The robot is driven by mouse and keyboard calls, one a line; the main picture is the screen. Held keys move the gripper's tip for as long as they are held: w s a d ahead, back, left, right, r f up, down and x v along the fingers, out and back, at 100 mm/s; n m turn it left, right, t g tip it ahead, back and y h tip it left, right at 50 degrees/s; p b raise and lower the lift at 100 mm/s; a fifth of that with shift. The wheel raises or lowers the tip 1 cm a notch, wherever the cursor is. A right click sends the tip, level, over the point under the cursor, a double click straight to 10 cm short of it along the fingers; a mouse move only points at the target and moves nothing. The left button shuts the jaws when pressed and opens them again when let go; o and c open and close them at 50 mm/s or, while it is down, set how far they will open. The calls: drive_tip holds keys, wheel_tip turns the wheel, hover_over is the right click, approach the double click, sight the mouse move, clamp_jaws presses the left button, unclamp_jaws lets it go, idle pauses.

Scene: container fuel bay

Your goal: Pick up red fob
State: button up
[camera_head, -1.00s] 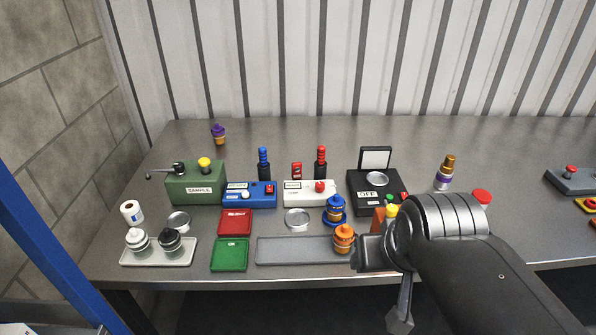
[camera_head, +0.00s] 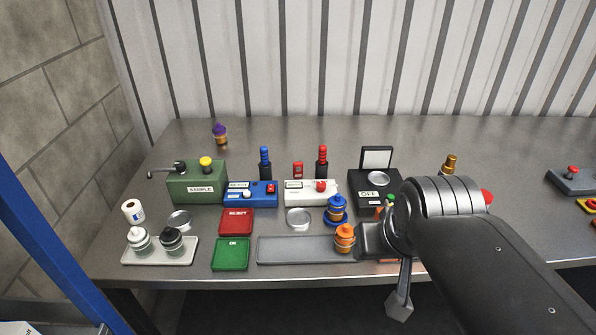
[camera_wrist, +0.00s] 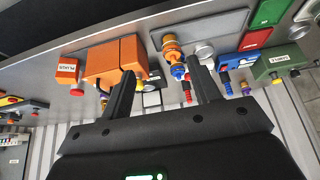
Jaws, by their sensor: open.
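A small red upright piece (camera_head: 298,170), which looks like the red fob, stands behind the white box in the head view, between a blue-topped and a red-topped black handle. I cannot pick it out surely in the wrist view, where a finger covers part of that area. My gripper (camera_wrist: 160,69) is open, with its two fingers spread and nothing held between them. In the head view my arm is at the right front of the table, well to the right of the red piece and nearer the front edge; the fingertips are hidden there.
The white box (camera_head: 310,196), blue box (camera_head: 237,199) and green SAMPLE box (camera_head: 197,188) stand in a row. A blue container (camera_head: 337,208) and an orange one (camera_head: 344,237) stand near my gripper. An orange box (camera_wrist: 115,62) shows in the wrist view. The back of the table is mostly clear.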

drive_tip(key=w+a+r+g, duration=0.15)
drive_tip(key=w+r, duration=0.35)
drive_tip(key=w, duration=0.8)
drive_tip(key=n+g, duration=0.2)
hover_over(298, 162)
drive_tip(key=s, duration=0.1)
wheel_tip(298, 162, down, 13)
drive_tip(key=f, duration=0.7)
drive_tip(key=w+f, duration=0.1)
drive_tip(key=f, duration=0.2)
drive_tip(key=shift+w+f, duration=0.1)
drive_tip(key=shift+f, duration=0.25)
drive_tip(key=c, duration=1)
